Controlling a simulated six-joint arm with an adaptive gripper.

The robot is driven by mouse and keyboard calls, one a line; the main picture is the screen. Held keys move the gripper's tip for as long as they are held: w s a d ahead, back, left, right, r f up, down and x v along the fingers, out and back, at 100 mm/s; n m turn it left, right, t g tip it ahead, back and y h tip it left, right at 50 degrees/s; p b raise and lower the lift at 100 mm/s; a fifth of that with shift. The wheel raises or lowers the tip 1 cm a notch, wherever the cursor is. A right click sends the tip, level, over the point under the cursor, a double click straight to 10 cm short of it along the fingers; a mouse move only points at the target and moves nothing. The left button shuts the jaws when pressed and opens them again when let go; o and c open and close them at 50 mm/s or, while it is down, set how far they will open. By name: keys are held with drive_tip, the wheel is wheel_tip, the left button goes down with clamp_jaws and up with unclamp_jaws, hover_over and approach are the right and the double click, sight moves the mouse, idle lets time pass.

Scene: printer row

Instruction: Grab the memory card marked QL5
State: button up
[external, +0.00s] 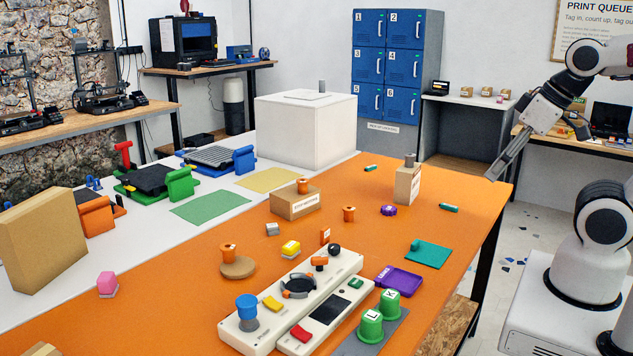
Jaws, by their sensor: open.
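I cannot make out a memory card marked QL5; no QL5 lettering is readable at this size. A small orange upright piece (325,236) with a pale mark stands behind the white control panel (262,322), and I cannot tell whether it is a card. My gripper (492,176) is at the right, by the far right part of the orange table (440,290). It is open, with nothing seen between its fingers, which appear nearly edge-on. It is apart from the small objects on the table.
A cardboard box (296,204), a tan upright block (407,187), a purple tray (398,281), a teal mat (428,257) and green knobs (371,327) stand on the table. A white box (306,133) is at the back. The table's right edge is mostly clear.

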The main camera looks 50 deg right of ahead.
idle(0.4)
drive_tip(key=w+a+f+t, duration=0.15)
drive_tip(key=w+f, duration=0.25)
drive_tip(key=w, duration=0.8)
drive_tip(key=w+a+f+t, duration=0.1)
drive_tip(key=w+f+t, duration=0.15)
drive_tip(key=w, duration=0.95)
drive_tip(key=w+a+f+t, duration=0.1)
drive_tip(key=w+f, duration=0.6)
drive_tip(key=t, duration=0.2)
approach(327, 228)
drive_tip(key=shift+w+d+r, duration=0.1)
drive_tip(key=shift+w+d, duration=0.05)
drive_tip(key=shift+w, duration=0.95)
drive_tip(key=shift+f+t, duration=0.5)
drive_tip(key=shift+f, duration=0.55)
drive_tip(key=shift+w, duration=0.1)
drive_tip(key=shift+x, duration=1.25)
